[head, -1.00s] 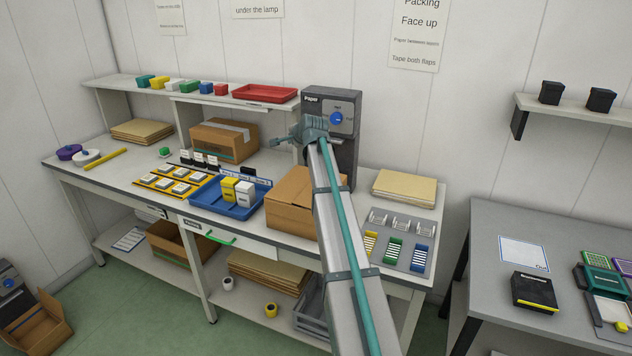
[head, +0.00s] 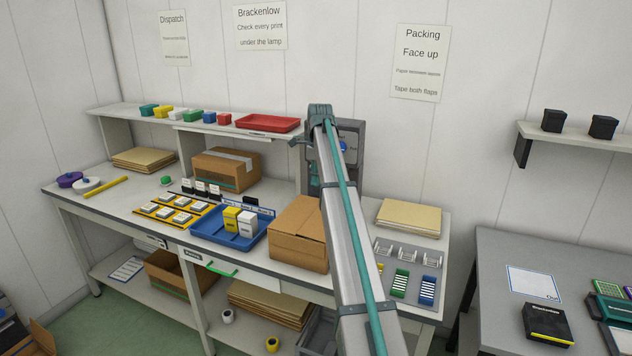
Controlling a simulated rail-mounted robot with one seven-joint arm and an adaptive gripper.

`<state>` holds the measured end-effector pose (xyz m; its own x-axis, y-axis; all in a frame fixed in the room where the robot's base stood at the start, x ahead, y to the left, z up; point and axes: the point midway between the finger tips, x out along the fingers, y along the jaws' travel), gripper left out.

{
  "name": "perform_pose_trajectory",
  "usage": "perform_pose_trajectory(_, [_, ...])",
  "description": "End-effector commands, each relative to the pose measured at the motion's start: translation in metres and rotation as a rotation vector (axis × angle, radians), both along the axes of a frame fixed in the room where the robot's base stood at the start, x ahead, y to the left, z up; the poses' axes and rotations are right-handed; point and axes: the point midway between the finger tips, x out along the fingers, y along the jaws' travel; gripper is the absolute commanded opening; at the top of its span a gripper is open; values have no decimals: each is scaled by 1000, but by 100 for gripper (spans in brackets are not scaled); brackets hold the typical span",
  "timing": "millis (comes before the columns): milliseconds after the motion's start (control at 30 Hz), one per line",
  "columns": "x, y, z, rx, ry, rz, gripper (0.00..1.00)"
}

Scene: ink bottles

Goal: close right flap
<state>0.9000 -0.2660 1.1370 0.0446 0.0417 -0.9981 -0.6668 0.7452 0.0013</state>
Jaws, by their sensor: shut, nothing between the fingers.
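A brown cardboard box (head: 297,250) stands on the bench's front edge, just left of my arm. Its top surface looks covered by brown cardboard. My arm hides its right edge, so I cannot tell how the right flap lies. My gripper (head: 294,142) shows only as a small part at the left of my raised arm's end, in front of the paper dispenser. It is shut and empty, above and behind the box, apart from it.
A blue tray (head: 205,236) with yellow and white bottles sits left of the box. A taped box (head: 222,173) stands behind it. The grey paper dispenser (head: 350,158) stands behind my arm. A grey rack (head: 412,262) with coloured holders and a paper stack (head: 408,217) lie to the right.

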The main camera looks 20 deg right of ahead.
Motion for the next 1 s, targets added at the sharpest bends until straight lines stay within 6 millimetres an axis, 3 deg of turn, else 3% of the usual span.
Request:
perform_pose_trajectory(500, [3,5,-92,1,1,3,0])
perform_pose_trajectory(700, [5,5,-112,1,-1,3,0])
perform_pose_trajectory(1000, [5,5,-118,0,-2,3,0])
